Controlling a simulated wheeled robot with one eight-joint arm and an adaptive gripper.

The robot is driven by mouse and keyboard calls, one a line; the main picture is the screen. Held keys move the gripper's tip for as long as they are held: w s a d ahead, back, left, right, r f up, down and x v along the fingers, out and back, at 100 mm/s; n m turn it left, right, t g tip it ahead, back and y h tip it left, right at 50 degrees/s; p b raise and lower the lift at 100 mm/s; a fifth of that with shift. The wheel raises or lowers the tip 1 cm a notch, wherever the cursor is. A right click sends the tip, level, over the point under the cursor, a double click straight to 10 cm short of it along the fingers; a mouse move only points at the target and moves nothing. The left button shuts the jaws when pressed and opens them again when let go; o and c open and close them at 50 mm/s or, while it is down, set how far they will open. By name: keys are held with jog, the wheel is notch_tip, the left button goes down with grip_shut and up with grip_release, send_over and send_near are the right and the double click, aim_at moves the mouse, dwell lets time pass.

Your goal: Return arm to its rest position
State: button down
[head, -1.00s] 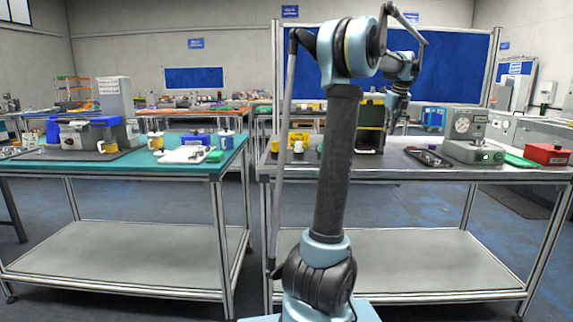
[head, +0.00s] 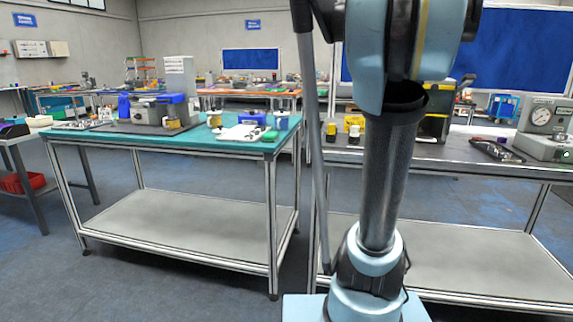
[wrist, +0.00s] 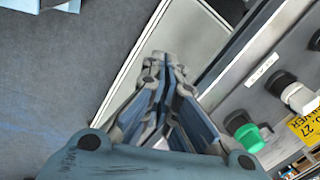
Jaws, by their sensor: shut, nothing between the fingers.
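My arm rises through the head view in front of the grey workbench (head: 440,152), with its upper joint large and close to the camera. My gripper (wrist: 163,62) shows only in the wrist view, with its fingers together and nothing between them. It points down past the edge of a bench, with floor to its left. In the head view the gripper is out of sight.
A teal bench (head: 190,141) stands left, holding a blue-and-grey machine (head: 150,108) and a white tray (head: 243,133). A gauge device (head: 545,128) stands right. In the wrist view, a green-capped item (wrist: 247,136) lies right of the fingers. Blue-grey floor (head: 130,270) is open in front.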

jog(key=s+a+f+n, duration=0.6)
jog(key=s+f+n, duration=0.2)
jog(key=s+f, duration=0.1)
jog(key=s+a+f+n, duration=0.6)
jog(key=s+f+n, duration=0.2)
jog(key=s+f, duration=0.2)
jog(key=shift+s+a+f+n, duration=0.3)
jog(key=shift+f+n, duration=0.1)
jog(key=shift+f, duration=0.35)
jog(key=shift+w+f, duration=0.2)
jog(key=shift+w, duration=0.3)
